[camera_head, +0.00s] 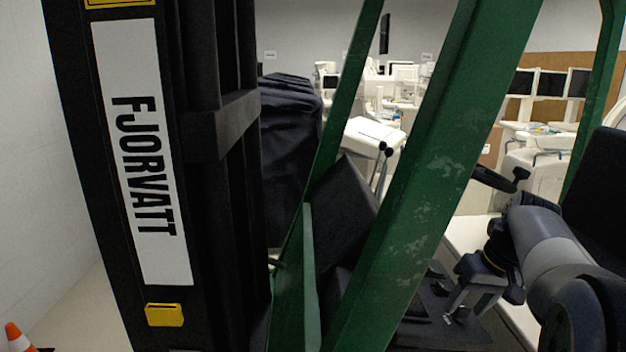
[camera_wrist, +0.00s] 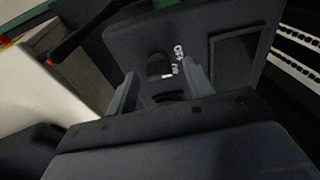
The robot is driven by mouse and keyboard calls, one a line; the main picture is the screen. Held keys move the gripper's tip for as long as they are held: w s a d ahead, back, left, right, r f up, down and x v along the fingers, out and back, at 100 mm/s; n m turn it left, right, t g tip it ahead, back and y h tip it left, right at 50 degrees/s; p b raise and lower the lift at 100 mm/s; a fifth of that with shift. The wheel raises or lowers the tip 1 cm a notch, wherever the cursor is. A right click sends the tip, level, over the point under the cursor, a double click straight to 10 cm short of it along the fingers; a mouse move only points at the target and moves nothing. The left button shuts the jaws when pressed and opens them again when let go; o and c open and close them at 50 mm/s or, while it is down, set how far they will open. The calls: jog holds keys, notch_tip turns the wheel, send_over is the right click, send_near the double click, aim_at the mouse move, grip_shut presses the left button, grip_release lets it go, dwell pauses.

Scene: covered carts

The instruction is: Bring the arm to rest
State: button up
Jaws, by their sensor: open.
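My gripper (camera_head: 462,312) is at the lower right in the head view, at the end of my grey arm. Its two fingers are apart and point down and to the left over a dark surface. In the wrist view my gripper (camera_wrist: 160,92) shows two grey fingers spread apart with nothing held between them. Behind them is a dark panel with small white lettering. I cannot tell whether the fingertips touch it.
A dark covered cart (camera_head: 291,130) stands at centre left. White medical carts (camera_head: 372,132) and monitors (camera_head: 551,84) stand farther back. An orange and white cone (camera_head: 14,338) is at the lower left. Pale floor shows beside a white wall (camera_head: 35,150).

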jog(key=shift+w+a+f+m, duration=0.1)
jog(key=shift+f+m, duration=0.2)
jog(key=shift+f, duration=0.15)
jog(key=m+h, duration=0.1)
jog(key=m, duration=0.4)
jog(key=shift+m+b, duration=0.3)
jog(key=m+g+b, duration=0.1)
jog(key=m, duration=0.4)
jog(key=shift+a+m+h, duration=0.1)
jog(key=shift+m+h, duration=0.2)
jog(key=shift+h, duration=0.1)
notch_tip(320, 180, up, 11)
jog(key=shift+s+d, duration=0.35)
jog(key=shift+s, duration=0.1)
